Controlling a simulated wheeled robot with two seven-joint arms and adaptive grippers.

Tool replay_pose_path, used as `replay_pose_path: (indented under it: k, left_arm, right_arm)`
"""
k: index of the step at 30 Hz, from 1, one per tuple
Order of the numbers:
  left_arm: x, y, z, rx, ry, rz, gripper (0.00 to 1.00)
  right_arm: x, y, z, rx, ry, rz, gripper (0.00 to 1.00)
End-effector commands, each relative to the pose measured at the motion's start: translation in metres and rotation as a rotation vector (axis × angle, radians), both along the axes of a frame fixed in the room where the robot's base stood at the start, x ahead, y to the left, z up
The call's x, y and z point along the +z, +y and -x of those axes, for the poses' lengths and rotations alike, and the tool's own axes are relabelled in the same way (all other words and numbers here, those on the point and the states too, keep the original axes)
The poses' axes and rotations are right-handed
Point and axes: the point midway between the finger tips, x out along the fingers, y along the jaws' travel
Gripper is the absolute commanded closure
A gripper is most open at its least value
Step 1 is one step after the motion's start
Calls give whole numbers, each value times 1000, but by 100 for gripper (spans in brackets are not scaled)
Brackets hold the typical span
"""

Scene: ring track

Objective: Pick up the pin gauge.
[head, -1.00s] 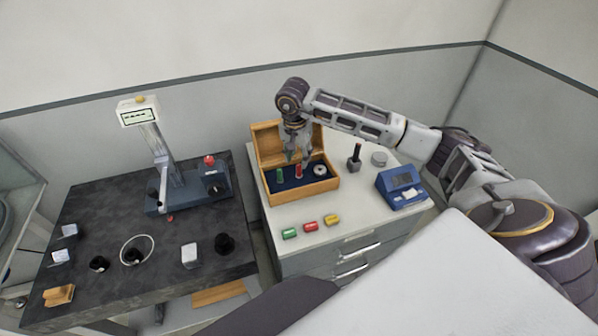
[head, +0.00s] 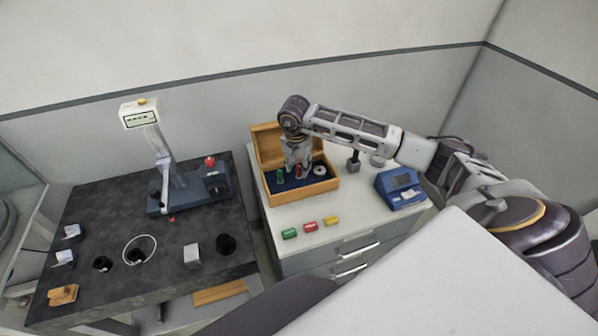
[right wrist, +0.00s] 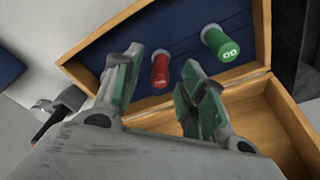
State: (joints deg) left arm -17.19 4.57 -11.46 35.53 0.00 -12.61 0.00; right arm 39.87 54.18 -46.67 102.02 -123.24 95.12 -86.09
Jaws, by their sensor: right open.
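The wooden box (head: 313,191) stands open on the white cabinet, with a dark blue lining. In it stand a green-topped pin (head: 280,175) and a red-topped pin (head: 299,173), with a pale ring (head: 319,170) to their right. I cannot tell for sure which is the pin gauge. My right gripper (head: 297,164) is down in the box, open and empty. In the right wrist view its fingertips (right wrist: 161,61) straddle the red-topped pin (right wrist: 160,70); the green-topped pin (right wrist: 221,45) stands apart, outside the fingers. My left gripper is out of view.
Green (head: 289,233), red (head: 310,227) and yellow (head: 331,221) pieces lie in front of the box. A blue device (head: 401,189) and a dark upright tool (head: 353,162) stand to its right. A gauge stand (head: 160,160) is on the dark table at left.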

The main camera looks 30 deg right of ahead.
Motion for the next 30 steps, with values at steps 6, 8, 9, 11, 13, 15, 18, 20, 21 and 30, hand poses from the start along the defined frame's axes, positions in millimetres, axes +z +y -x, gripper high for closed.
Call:
replay_pose_path:
  k: [6, 8, 9, 11, 13, 15, 18, 20, 21, 30]
  left_arm:
    - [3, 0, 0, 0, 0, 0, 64]
    - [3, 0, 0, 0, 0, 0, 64]
    - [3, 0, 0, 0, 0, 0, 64]
    - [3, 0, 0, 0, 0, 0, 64]
    - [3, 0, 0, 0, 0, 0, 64]
    - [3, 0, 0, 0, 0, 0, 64]
    - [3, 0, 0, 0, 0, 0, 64]
    - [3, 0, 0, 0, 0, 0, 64]
    - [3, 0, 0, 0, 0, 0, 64]
    - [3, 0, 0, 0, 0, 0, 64]
  right_arm:
    - [-14, -1, -1, 1, 0, 0, 59]
    - [-15, -2, -1, 1, 0, 0, 59]
    - [-15, -2, -1, 1, 0, 0, 59]
    - [-15, -2, -1, 1, 0, 0, 59]
    - [-15, -2, -1, 1, 0, 0, 59]
    - [-15, -2, -1, 1, 0, 0, 59]
    - [-15, -2, -1, 1, 0, 0, 59]
    - [-15, -2, -1, 1, 0, 0, 59]
    - [-15, -2, -1, 1, 0, 0, 62]
    - [-15, -2, -1, 1, 0, 0, 100]
